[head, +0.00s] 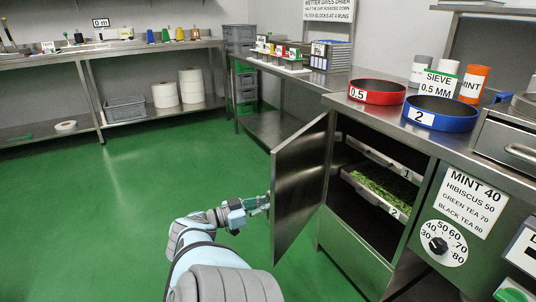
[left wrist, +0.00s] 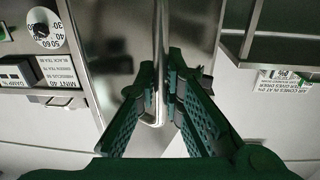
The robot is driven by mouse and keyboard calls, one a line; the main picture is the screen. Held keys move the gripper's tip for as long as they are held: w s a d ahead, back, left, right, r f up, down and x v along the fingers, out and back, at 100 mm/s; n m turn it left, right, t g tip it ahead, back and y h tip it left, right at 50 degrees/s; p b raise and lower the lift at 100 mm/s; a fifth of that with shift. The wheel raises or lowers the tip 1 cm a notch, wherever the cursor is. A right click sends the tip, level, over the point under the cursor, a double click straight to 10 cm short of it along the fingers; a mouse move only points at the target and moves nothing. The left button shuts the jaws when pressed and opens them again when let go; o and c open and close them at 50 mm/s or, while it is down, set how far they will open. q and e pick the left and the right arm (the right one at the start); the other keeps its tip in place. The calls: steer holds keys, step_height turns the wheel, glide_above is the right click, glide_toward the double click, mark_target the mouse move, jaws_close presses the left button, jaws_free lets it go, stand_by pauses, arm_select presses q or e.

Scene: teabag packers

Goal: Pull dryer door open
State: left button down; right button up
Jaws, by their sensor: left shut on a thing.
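The dryer door (head: 300,185) is a steel panel that stands swung out from the dryer, well open, in the head view. My left gripper (head: 262,203) is at the door's outer face, near its free left edge. In the left wrist view the gripper (left wrist: 160,105) is shut on the door handle (left wrist: 158,50), a steel bar running between its green fingers. Inside the open dryer are an upper tray (head: 385,158) and a lower tray marked 2 (head: 398,211) holding green leaves (head: 382,190). My right gripper is not in view.
A red sieve (head: 377,97) and a blue sieve (head: 440,121) stand on the counter above the dryer. A dial (head: 443,243) is on the panel to the right. The green floor (head: 130,180) left of the door is clear.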

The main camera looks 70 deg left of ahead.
arm_select(q)
steer(key=shift+d+f, duration=0.15)
steer(key=shift+f, duration=0.05)
steer(key=c, duration=2)
jaws_free()
steer(key=shift+s, duration=0.1)
steer(key=shift+o, duration=0.2)
steer(key=shift+r, duration=0.1)
steer(key=s, duration=0.7)
steer(key=shift+s+d, duration=0.15)
steer(key=shift+d, duration=0.3)
